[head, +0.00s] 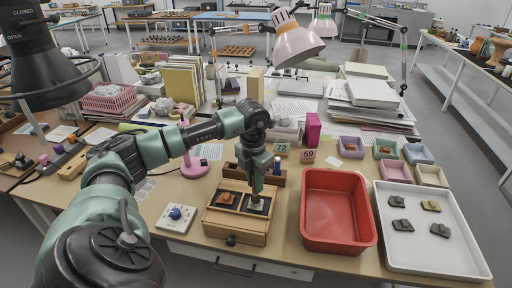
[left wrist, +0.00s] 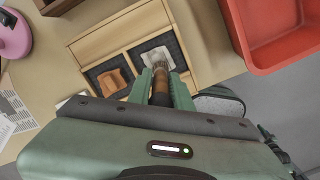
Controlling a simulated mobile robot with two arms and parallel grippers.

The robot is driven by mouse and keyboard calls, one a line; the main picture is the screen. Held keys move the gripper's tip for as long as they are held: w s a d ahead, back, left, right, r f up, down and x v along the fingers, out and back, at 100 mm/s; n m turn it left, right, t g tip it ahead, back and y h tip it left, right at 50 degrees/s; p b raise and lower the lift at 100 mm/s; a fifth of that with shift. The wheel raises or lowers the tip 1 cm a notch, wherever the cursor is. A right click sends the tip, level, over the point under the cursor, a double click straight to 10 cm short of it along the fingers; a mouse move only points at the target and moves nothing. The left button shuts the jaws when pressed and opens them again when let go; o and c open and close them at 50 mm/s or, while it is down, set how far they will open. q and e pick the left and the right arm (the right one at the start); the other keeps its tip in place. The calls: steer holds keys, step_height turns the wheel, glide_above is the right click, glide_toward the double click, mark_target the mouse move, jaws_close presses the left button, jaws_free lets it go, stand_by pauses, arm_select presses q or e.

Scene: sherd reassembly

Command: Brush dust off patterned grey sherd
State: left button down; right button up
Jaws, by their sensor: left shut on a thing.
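My left gripper (head: 257,186) is shut on a brush and points down over the wooden box (head: 234,226). In the left wrist view the brush (left wrist: 160,92) has a brown wooden handle between the green fingers (left wrist: 160,88). Its tip is at the patterned grey sherd (left wrist: 150,54), which lies on a dark pad in the box's right compartment. I cannot tell whether the bristles touch it. The sherd is partly hidden by the gripper in the head view (head: 255,206). An orange-brown sherd (head: 226,198) lies in the left compartment. My right gripper is not in view.
A red tub (head: 338,240) stands right of the box, and a white tray (head: 430,252) with several sherds lies beyond it. A white device with a blue knob (head: 177,215) is at left.

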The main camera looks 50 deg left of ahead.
arm_select(q)
steer(key=shift+w+a, duration=0.4)
steer(key=shift+w, duration=0.25)
steer(key=shift+s+d, duration=0.45)
steer(key=shift+s, duration=0.25)
steer(key=shift+w+a, duration=0.5)
steer(key=shift+w, duration=0.25)
steer(key=shift+s+d, duration=0.5)
steer(key=shift+s, duration=0.3)
steer(key=shift+w+a, duration=0.5)
steer(key=shift+w, duration=0.3)
steer(key=shift+r, duration=0.15)
steer(key=shift+s+r+p, duration=0.1)
steer(key=shift+r+p, duration=2.1)
steer(key=shift+r, duration=0.7)
